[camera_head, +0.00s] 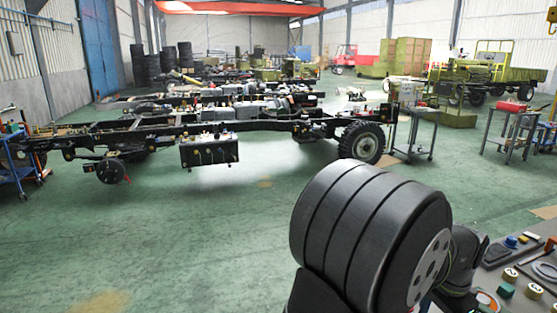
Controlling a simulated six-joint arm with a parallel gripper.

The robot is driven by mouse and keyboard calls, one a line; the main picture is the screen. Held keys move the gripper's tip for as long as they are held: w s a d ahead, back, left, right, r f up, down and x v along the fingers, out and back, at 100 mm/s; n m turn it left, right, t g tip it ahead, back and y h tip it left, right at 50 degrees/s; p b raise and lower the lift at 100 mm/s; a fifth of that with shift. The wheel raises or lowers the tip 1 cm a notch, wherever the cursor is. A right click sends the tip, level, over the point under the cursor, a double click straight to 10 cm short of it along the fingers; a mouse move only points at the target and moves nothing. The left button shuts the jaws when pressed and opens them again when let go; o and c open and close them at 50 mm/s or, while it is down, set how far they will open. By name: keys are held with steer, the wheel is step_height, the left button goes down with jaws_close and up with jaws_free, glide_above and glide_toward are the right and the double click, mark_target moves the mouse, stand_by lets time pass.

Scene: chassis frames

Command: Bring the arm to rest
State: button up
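My gripper is not in view, so its fingers and anything between them cannot be seen. A large dark ribbed cylinder with a pale holed end face fills the lower right of the view; it looks like part of my own arm. It hides some of the floor and part of a tabletop behind it.
A worktop (519,275) with several small coloured items lies at the bottom right. A truck chassis frame (230,127) with a wheel (362,143) stands across the hall. Metal side tables (510,112) stand at the right. Green floor (160,235) is clear at lower left.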

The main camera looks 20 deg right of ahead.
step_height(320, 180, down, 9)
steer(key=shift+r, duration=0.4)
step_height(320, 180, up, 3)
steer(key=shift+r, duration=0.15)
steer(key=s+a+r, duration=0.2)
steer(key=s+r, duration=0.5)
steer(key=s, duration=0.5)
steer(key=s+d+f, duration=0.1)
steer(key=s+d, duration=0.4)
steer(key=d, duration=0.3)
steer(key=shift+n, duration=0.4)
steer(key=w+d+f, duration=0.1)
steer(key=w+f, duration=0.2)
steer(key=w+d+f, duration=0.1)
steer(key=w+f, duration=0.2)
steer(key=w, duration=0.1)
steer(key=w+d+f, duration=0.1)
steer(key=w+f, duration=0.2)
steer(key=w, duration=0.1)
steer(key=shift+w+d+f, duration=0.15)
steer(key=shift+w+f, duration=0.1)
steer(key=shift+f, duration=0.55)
